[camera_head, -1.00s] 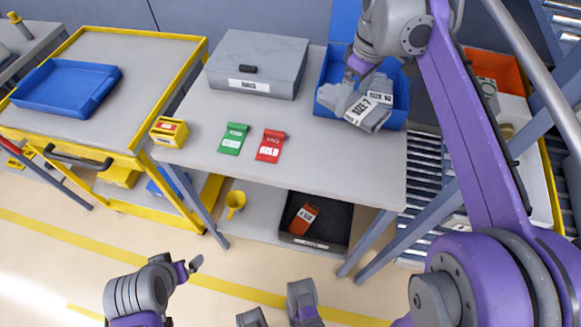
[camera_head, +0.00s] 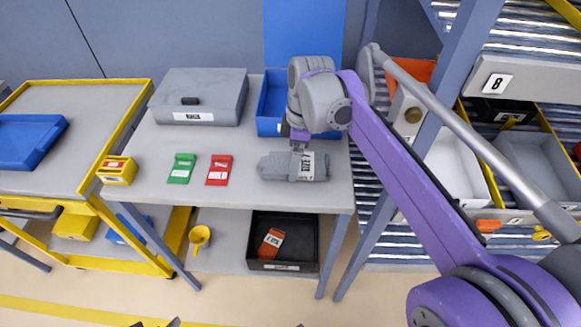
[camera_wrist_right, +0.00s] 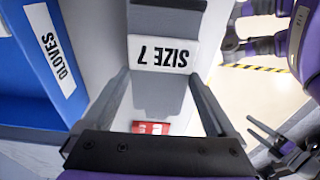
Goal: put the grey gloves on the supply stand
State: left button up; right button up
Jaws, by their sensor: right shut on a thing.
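The grey gloves (camera_head: 277,166), with a white "SIZE 7" band, are at the front right of the grey stand top (camera_head: 245,195), in front of the blue bin. I cannot tell whether they touch the surface. My right gripper (camera_head: 301,146) is above them, shut on them. In the right wrist view the gloves (camera_wrist_right: 158,90) lie between the two fingers (camera_wrist_right: 160,108), label upside down. Only dark tips of what may be my left gripper show at the bottom edge of the head view; its jaws are unclear.
The blue bin (camera_head: 271,98), labelled "GLOVES" in the wrist view, stands behind, partly hidden by my right arm. A grey box (camera_head: 198,97), green packet (camera_head: 181,168) and red packet (camera_head: 219,170) occupy the stand's left and middle. A yellow-framed cart (camera_head: 75,150) adjoins left; racks stand right.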

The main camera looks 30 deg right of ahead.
jog(key=shift+f, duration=1.6)
jog(key=shift+f, duration=0.2)
jog(key=o, duration=1)
jog(key=shift+r, duration=0.15)
jog(key=r, duration=0.4)
jog(key=d+r+p, duration=0.1)
jog(key=r, duration=0.7)
jog(key=shift+s+d, duration=0.15)
jog(key=shift+s, duration=0.25)
